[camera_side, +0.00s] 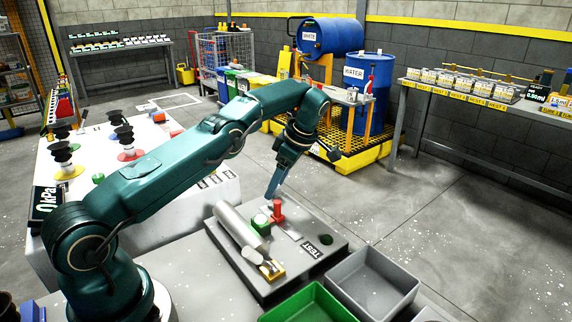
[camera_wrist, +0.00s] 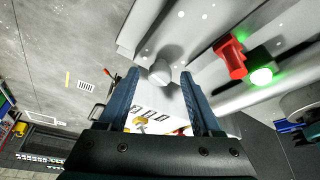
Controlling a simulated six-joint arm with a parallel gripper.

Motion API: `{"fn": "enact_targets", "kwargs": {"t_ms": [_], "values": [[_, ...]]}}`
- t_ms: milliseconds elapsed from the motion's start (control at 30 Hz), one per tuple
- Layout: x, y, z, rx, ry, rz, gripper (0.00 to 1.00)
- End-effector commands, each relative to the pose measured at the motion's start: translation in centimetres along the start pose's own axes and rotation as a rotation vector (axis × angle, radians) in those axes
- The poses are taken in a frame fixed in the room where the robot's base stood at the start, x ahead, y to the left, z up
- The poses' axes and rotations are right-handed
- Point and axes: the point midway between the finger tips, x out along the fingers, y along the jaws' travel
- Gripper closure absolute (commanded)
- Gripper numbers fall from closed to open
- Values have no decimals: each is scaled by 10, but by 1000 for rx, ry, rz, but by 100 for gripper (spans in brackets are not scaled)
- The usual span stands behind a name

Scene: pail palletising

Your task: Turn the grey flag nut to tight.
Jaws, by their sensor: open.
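A grey knob-like piece, seemingly the flag nut (camera_wrist: 160,74), stands near the edge of the pale grey test plate (camera_wrist: 205,20) in the wrist view. Its flag and how far it is turned cannot be made out. My gripper (camera_wrist: 160,77) is open, with one blue finger on each side of the piece and visible gaps between. In the side view my gripper (camera_side: 268,197) points down at the far edge of the plate (camera_side: 225,245). I cannot pick out the nut there.
A red handle (camera_side: 277,211) and a green block with a pale dome (camera_side: 261,224) stand close to my gripper. A grey cylinder (camera_side: 240,230) lies along the plate. A grey bin (camera_side: 345,282) and a green bin (camera_side: 275,314) stand in front.

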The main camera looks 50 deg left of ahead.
Motion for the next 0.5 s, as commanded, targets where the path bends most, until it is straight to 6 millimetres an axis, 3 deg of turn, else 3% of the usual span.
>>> {"fn": "enact_targets", "kwargs": {"t_ms": [500], "values": [[-1, -2, -1, 136, 1, 55, 34]]}}
